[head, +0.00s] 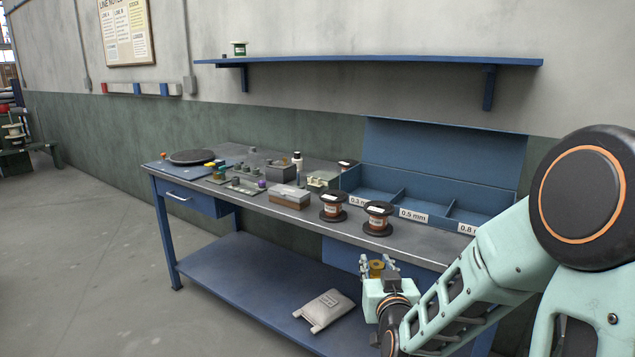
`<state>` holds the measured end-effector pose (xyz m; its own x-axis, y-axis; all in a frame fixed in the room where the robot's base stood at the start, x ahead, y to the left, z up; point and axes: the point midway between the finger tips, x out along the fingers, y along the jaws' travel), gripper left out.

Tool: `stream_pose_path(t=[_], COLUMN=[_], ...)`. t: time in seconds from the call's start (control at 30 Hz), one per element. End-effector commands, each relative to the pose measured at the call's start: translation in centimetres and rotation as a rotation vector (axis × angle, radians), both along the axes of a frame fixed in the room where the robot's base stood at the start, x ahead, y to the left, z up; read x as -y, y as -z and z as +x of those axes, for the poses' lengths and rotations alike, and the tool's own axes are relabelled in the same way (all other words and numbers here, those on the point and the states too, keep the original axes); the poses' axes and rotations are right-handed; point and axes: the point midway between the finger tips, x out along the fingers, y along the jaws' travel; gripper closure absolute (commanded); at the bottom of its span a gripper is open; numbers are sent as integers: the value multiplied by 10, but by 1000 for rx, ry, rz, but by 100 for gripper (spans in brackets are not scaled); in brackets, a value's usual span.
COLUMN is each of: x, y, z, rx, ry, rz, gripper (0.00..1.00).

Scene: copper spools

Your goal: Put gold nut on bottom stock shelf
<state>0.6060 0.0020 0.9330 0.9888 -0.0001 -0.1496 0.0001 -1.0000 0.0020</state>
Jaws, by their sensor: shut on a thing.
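The gold nut (376,268) is a small yellow-gold piece between the fingers of my gripper (377,264). My gripper is shut on it and holds it up in front of the bench's front edge. In the picture it lies right of the grey bag and above the lower shelf's right part. The bench's blue lower shelf (240,272) is low and wide. My arm hides its right end. No shelf is marked as the bottom stock shelf.
A grey bag (325,310) lies on the lower shelf; its left part is bare. Two copper spools (333,207) (378,218) stand near the worktop's front edge, beside a blue divided bin (375,185). A blue wall shelf (400,61) holds a green spool (239,48).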

Motion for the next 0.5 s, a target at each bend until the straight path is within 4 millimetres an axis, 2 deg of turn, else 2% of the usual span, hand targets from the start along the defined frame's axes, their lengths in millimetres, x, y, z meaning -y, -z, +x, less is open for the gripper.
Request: stream_pose_path(t=[0.03, 0.27, 0.5], x=[1, 1, 1], y=[-14, -49, -100], z=[1, 1, 1], rx=[3, 3, 3], ry=[1, 1, 0], rz=[0, 0, 1], gripper=[100, 100, 100])
